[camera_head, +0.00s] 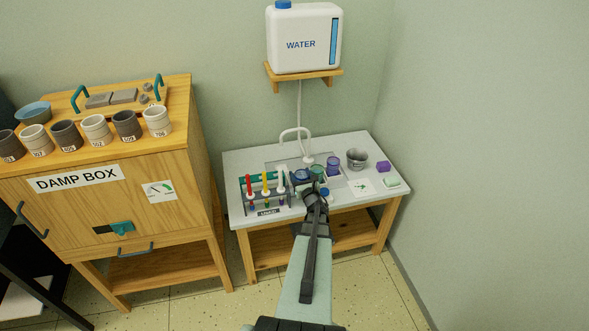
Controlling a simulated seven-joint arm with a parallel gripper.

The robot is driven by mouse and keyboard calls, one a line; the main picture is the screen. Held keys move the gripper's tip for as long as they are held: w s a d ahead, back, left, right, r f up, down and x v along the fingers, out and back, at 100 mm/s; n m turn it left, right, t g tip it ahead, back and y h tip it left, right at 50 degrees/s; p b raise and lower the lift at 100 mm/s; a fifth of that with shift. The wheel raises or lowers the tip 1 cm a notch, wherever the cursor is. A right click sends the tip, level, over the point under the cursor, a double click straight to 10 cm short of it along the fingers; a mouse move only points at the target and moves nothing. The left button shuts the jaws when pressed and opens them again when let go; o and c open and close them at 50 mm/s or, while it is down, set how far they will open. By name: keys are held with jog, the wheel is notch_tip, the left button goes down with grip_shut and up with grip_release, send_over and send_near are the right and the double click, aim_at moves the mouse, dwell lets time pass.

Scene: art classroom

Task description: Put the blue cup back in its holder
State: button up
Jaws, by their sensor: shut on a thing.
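The blue cup (301,175) is small in the picture, at the sink end of the white-topped table, just right of the tube rack. My gripper (307,184) reaches over the table from the front and is shut on the blue cup. My wrist and fingers hide the lower part of the cup, so I cannot tell whether it touches anything below. The holder for the blue cup cannot be made out clearly here.
The rack (268,212) with red, yellow and white-topped tubes stands close on the left. A white tap (296,131) rises behind. The damp box (180,160) stands farther left.

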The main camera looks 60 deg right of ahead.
jog(key=x, duration=0.6)
jog(key=shift+w+d, duration=0.15)
jog(key=shift+d, duration=0.05)
jog(key=x, duration=0.2)
jog(key=shift+w+d+f, duration=0.1)
jog(key=shift+w+d, duration=0.1)
jog(key=shift+s+a+f, duration=0.1)
jog(key=shift+a+f, duration=0.05)
jog(key=shift+f, duration=0.55)
jog(key=shift+s+a+f, duration=0.1)
jog(key=shift+s+f, duration=0.05)
jog(key=shift+f, duration=0.6)
jog(key=shift+f, duration=0.1)
jog(key=o, duration=1.1)
jog(key=shift+o, duration=0.2)
jog(key=shift+f, duration=0.1)
jog(key=v, duration=0.8)
jog(key=shift+r, duration=0.25)
notch_tip(320, 180, up, 7)
jog(key=shift+w+d+f, duration=0.1)
jog(key=shift+w+d, duration=0.05)
jog(key=shift+w, duration=0.05)
jog(key=shift+r, duration=0.4)
